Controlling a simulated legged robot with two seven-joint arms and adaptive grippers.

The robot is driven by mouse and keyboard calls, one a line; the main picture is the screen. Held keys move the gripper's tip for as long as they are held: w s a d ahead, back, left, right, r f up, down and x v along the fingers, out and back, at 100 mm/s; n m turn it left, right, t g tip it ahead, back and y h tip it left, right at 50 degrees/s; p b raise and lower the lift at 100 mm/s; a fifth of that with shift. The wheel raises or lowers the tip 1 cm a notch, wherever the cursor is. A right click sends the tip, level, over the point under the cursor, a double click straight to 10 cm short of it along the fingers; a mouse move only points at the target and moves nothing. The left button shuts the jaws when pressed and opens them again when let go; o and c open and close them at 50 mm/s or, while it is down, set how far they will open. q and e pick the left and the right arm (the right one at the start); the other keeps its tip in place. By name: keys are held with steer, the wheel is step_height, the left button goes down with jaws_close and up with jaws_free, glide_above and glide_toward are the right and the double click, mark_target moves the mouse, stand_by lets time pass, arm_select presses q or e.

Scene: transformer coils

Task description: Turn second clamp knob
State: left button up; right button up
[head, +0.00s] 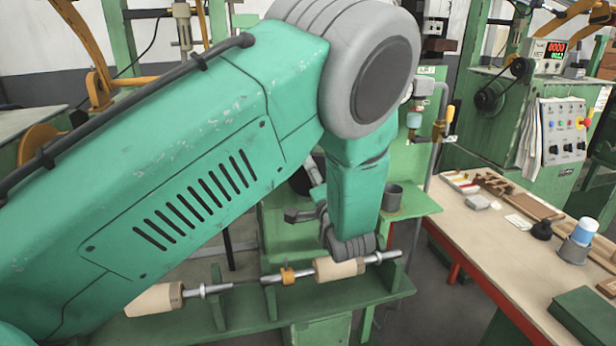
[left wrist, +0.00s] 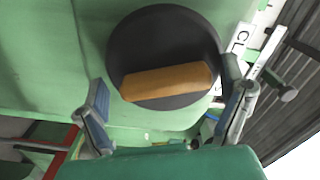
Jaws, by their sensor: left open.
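A round black knob (left wrist: 120,45) with an orange-brown bar (left wrist: 165,82) across its face sits against a green panel in the left wrist view. My left gripper (left wrist: 165,75) is open. One finger is at the left of the knob and the other is at its right edge; I cannot tell whether either touches it. In the head view the left gripper (head: 305,195) shows partly beside my green forearm, above a shaft. A dark round part (head: 301,180) shows behind it, mostly hidden by my arm. My right gripper is not in view.
A metal shaft (head: 245,284) with wooden cones (head: 155,300) and an orange collar (head: 288,276) lies across a green frame (head: 250,310) below my arm. A workbench (head: 480,260) with small items stands at right. A green machine with a control panel (head: 562,130) is behind it.

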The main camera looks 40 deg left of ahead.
arm_select(q)
steer(key=shift+a+r, duration=0.1)
steer(key=shift+a, duration=0.1)
steer(key=shift+d, duration=0.25)
steer(key=shift+c, duration=0.4)
steer(key=shift+d+r, duration=0.1)
steer(key=shift+d, duration=0.05)
steer(key=c, duration=1)
steer(key=shift+c, duration=0.2)
